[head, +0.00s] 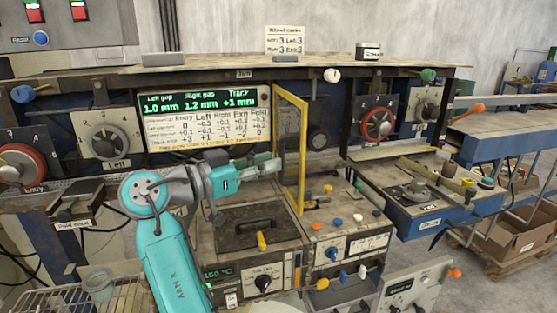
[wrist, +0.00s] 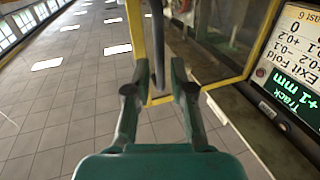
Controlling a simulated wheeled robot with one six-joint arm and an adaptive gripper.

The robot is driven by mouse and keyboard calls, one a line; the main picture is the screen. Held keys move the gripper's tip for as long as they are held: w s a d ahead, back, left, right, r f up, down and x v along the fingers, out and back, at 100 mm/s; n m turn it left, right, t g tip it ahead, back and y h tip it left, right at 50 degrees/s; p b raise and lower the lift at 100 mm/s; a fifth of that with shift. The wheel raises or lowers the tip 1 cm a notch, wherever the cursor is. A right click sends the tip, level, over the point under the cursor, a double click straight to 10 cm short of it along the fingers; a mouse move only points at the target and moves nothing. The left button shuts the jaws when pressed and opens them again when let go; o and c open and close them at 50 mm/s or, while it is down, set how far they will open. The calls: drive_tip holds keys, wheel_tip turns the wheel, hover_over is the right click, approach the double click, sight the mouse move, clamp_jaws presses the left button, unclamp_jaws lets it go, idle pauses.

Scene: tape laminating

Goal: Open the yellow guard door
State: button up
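The yellow guard door (head: 303,150) is a tall yellow-framed panel above the middle of the machine. In the head view it is seen at a steep angle and appears to stand out from the back panel. My gripper (head: 273,163) is at its left, level with its lower half. In the wrist view the door's yellow frame (wrist: 222,84) runs beyond my gripper (wrist: 160,68). The fingers are apart, and a dark upright bar (wrist: 158,48) shows between or just beyond their tips. I cannot tell whether they touch it.
A green-lettered display (head: 203,103) is on the back panel left of the door; it also shows in the wrist view (wrist: 293,92). Below my gripper is a dark plate with a handle (head: 250,222). Coloured knobs (head: 335,222) stand right of it. A blue side table (head: 430,205) is farther right.

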drive_tip(key=v, duration=0.8)
